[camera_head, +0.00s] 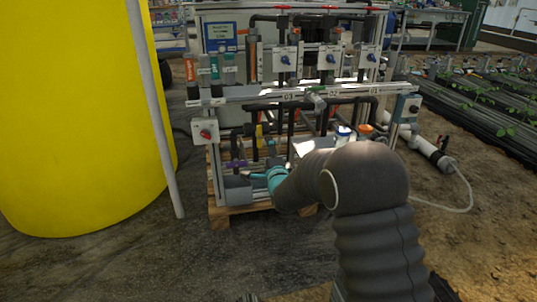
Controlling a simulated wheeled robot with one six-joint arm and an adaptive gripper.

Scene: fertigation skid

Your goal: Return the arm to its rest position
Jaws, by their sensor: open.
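My arm (372,225) rises from the bottom of the view in a dark grey ribbed sleeve. It bends at a rounded elbow and reaches forward and left, low in front of the skid. A teal part (277,178) shows at the far end of the sleeve, close to the skid's lower left pipework. I cannot make out any gripper fingers beyond it. The fertigation skid (290,95) is a metal frame with pipes, several grey switch boxes and labels, standing on a wooden pallet (222,216).
A large yellow tank (80,120) stands at the left with a grey upright pipe (155,110) beside it. A white pipe (432,153) with a hose lies at the right. Planted rows (490,90) lie beyond. The dark floor (120,260) at front left is clear.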

